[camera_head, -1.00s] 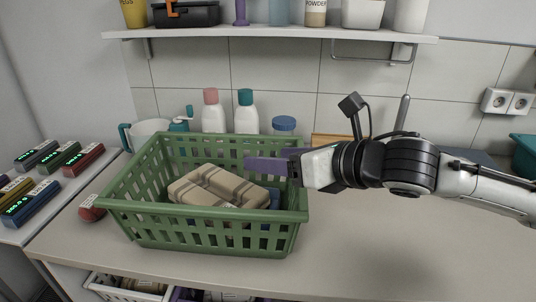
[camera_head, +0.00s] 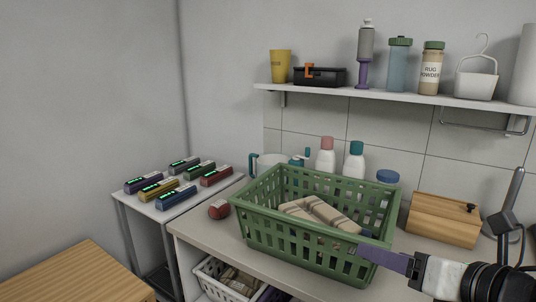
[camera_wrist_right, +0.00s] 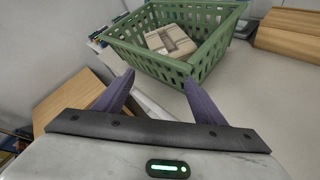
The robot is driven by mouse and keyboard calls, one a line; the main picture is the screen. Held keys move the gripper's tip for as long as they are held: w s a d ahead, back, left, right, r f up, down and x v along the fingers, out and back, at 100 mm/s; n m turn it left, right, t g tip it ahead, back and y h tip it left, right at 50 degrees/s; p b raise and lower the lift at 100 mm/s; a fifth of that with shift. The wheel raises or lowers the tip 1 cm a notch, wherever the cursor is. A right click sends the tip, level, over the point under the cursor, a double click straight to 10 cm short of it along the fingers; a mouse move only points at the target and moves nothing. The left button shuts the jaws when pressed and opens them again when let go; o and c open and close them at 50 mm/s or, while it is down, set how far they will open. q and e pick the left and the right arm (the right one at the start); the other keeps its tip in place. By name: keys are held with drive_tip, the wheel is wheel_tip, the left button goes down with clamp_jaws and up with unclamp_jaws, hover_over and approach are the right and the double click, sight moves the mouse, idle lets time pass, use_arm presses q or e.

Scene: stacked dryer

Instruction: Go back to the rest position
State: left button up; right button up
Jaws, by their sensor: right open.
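My right gripper (camera_head: 384,258) is at the lower right of the head view, by the front right corner of the green basket (camera_head: 285,238). In the right wrist view its two purple fingers (camera_wrist_right: 159,79) are spread, with nothing between them. The basket (camera_wrist_right: 165,67) lies beyond the fingertips there. A folded beige striped cloth (camera_head: 322,212) lies in the basket; it also shows in the wrist view (camera_wrist_right: 171,40). Whether the gripper touches the basket rim cannot be told. My left gripper is in neither view.
The basket stands on a counter (camera_head: 205,238), with bottles (camera_head: 326,157) behind it and a wooden box (camera_head: 442,219) to the right. A red round object (camera_head: 219,210) sits left. A side table (camera_head: 148,208) holds several small devices. A shelf (camera_head: 400,98) hangs above.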

drive_tip(key=s+a+f+m+g+h, duration=0.1)
drive_tip(key=s+a+f+m, duration=0.15)
drive_tip(key=f+m, duration=0.45)
drive_tip(key=s+a+f+m+g, duration=0.1)
drive_tip(key=s+f+m+g, duration=0.15)
drive_tip(key=f+m, duration=0.55)
drive_tip(key=s+d+f+m+g+h, duration=0.2)
drive_tip(key=s+f+m+g, duration=0.1)
drive_tip(key=s+f+m, duration=0.55)
drive_tip(key=s+d+f+m+g+h, duration=0.1)
drive_tip(key=s+d+f+m+g, duration=0.15)
drive_tip(key=s+f+m, duration=0.6)
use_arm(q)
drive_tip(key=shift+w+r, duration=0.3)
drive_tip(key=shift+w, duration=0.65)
use_arm(e)
drive_tip(key=w+a+f+t+y, duration=0.1)
drive_tip(key=a+f+t, duration=0.4)
drive_tip(key=f, duration=0.4)
drive_tip(key=shift+w+a+f+m+y, duration=0.2)
drive_tip(key=shift+w+m+y, duration=0.1)
drive_tip(key=shift+m+y, duration=0.1)
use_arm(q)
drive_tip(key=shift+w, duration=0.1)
